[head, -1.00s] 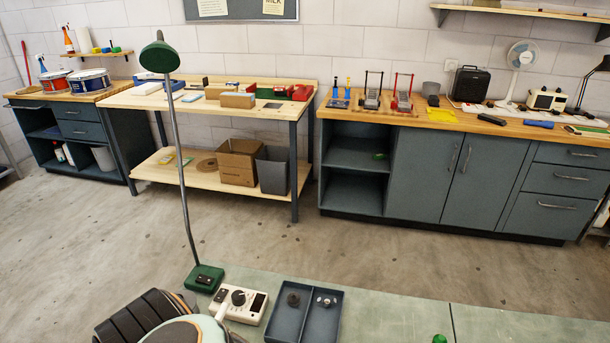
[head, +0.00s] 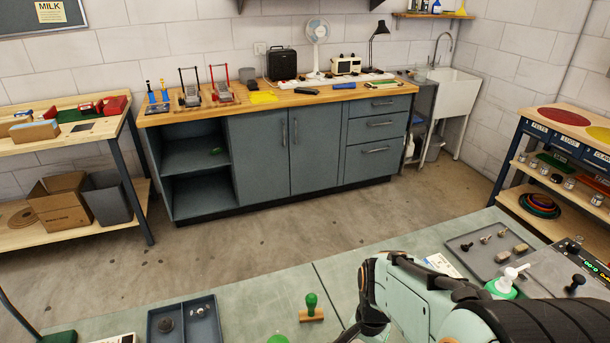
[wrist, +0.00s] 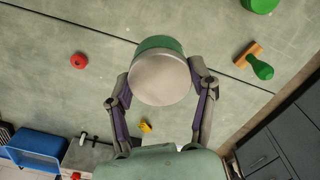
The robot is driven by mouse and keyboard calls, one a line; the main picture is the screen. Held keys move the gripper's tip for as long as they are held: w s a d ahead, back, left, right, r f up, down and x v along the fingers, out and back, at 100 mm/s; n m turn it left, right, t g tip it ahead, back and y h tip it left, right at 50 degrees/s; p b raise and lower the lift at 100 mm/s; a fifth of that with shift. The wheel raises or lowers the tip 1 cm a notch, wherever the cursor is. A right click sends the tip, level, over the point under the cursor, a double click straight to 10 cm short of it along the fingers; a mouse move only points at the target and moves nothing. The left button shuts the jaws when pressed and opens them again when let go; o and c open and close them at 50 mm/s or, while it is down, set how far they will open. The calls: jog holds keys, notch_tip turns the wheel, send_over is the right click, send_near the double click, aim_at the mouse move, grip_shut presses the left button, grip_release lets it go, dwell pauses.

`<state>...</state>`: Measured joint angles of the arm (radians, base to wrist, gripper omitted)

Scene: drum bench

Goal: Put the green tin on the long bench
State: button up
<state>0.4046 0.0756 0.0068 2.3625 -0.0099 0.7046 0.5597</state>
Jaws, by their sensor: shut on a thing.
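My gripper (wrist: 164,77) is shut on the green tin (wrist: 161,80) in the wrist view, one finger on each side. The tin shows a round, plain silvery end and a band of green side. It is over a grey-green work surface; the gap beneath it cannot be judged. In the head view, a long wood-topped bench (head: 278,103) with grey cabinets stands along the back wall. My arm reaches in at the lower right of that view, but the jaws cannot be made out there.
A green-handled stamp (head: 311,308) stands on the near worktop (head: 240,288), beside a dark two-part tray (head: 186,322). Another tray (head: 487,246) with small parts lies at right. Open floor lies between.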

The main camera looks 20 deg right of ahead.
jog(key=s+d+f+m, duration=0.2)
jog(key=s+d, duration=0.1)
jog(key=d, duration=0.2)
jog(key=w+d+f, duration=0.2)
jog(key=w+f, duration=0.1)
jog(key=w+d+f, duration=0.3)
jog(key=w, duration=0.1)
jog(key=w+d+f, duration=0.3)
jog(key=shift+w+f, duration=0.2)
jog(key=shift+w, duration=0.15)
jog(key=shift+w+f, duration=0.2)
jog(key=shift+f, duration=1.6)
jog(key=shift+f, duration=0.15)
jog(key=o, duration=1.2)
